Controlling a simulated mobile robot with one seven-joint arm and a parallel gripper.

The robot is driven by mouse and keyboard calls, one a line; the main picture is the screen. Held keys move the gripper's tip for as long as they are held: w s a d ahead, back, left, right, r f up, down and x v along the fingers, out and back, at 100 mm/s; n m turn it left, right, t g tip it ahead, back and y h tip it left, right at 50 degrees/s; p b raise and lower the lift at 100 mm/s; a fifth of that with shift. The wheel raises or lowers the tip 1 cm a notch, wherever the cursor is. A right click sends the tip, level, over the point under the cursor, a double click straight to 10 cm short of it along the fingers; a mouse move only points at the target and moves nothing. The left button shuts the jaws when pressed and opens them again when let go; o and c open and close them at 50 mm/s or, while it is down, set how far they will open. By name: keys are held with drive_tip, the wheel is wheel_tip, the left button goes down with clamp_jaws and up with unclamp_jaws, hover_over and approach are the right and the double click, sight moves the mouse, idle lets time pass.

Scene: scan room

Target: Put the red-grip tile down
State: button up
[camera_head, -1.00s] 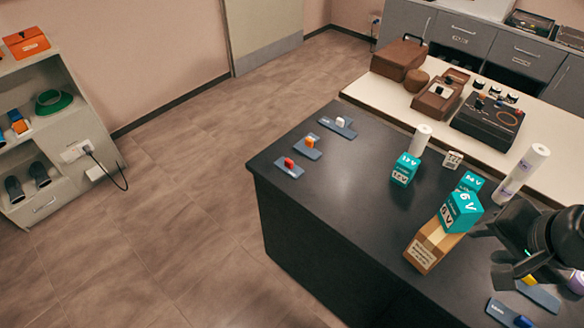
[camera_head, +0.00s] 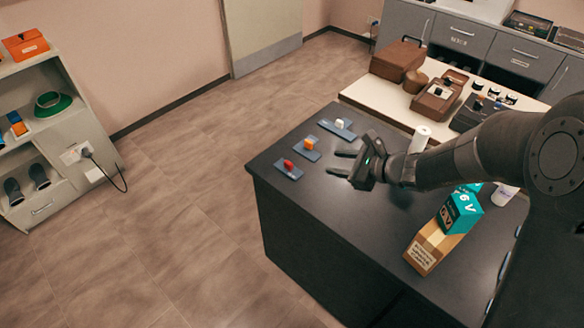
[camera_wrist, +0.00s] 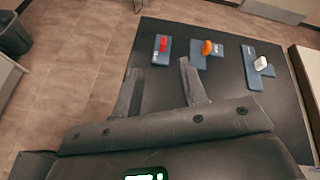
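The red-grip tile (camera_head: 288,169) is a dark blue-grey plate with a red grip, lying flat on the black-topped counter (camera_head: 330,215) near its left edge. It also shows in the wrist view (camera_wrist: 162,48), beyond my fingertips. My gripper (camera_head: 338,163) is open and empty above the counter, to the right of the red-grip tile and apart from it.
An orange-grip tile (camera_head: 309,148) and a white-grip tile (camera_head: 338,128) lie beyond the red one. A white roll (camera_head: 420,139) stands behind my arm.

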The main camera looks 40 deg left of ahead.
sight(292, 165)
drive_tip(key=a+f+m, duration=0.1)
drive_tip(key=a+f, duration=0.1)
drive_tip(key=f, duration=0.1)
drive_tip(key=a+f+m, duration=0.2)
drive_tip(key=a+f, duration=0.1)
drive_tip(key=a+f+m, duration=0.2)
drive_tip(key=f, duration=0.1)
drive_tip(key=shift+a+f+t+y, duration=0.15)
drive_tip(key=shift+t+y, duration=0.25)
drive_tip(key=x, duration=0.4)
drive_tip(key=shift+a+f, duration=0.2)
drive_tip(key=shift+a, duration=0.15)
drive_tip(key=shift+x, duration=3.1)
drive_tip(key=shift+r, duration=0.25)
clamp_jaws()
